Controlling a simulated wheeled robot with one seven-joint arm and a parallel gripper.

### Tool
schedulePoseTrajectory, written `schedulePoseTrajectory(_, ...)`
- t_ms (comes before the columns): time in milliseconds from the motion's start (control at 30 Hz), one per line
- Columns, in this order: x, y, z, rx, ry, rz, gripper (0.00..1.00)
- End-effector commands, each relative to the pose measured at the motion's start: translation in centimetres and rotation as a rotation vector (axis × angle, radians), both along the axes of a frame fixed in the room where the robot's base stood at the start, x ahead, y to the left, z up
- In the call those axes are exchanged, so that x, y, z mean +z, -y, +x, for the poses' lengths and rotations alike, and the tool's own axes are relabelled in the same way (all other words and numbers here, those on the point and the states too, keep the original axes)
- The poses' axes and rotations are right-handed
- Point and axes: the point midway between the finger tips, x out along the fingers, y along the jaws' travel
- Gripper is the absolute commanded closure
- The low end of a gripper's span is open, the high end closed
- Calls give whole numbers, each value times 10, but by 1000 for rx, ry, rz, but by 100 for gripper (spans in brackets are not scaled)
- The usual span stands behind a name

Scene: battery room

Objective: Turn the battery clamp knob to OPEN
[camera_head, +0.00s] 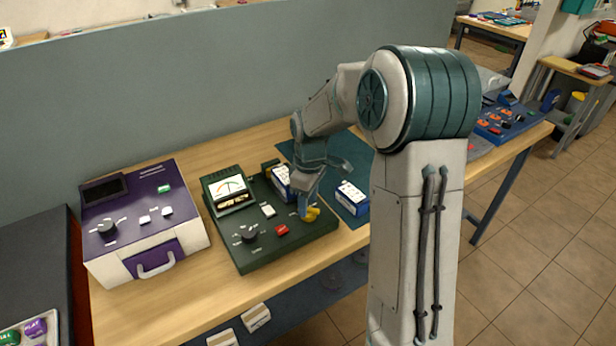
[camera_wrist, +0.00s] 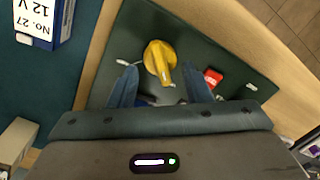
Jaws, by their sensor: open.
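The yellow battery clamp knob (camera_head: 312,213) sits on the front right part of the dark green tester (camera_head: 290,246). In the wrist view the knob (camera_wrist: 158,58) has a round body with a pointer directed down and slightly right, toward my gripper. My gripper (camera_wrist: 163,80) is open, with one finger on each side of the knob's pointer; I cannot tell whether they touch it. In the head view my gripper (camera_head: 306,207) reaches down at the knob and partly hides it. Any OPEN label is unreadable.
A red button (camera_wrist: 212,77) lies close to the right finger. A black dial (camera_head: 249,235) and a meter (camera_head: 230,188) are on the tester. A second battery (camera_head: 352,197) stands on the teal mat (camera_head: 345,150). A purple and white device (camera_head: 145,222) stands to the left.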

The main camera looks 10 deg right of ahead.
Motion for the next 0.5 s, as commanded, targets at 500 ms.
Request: schedulePoseTrajectory(500,105,4,7,0,4,1,56)
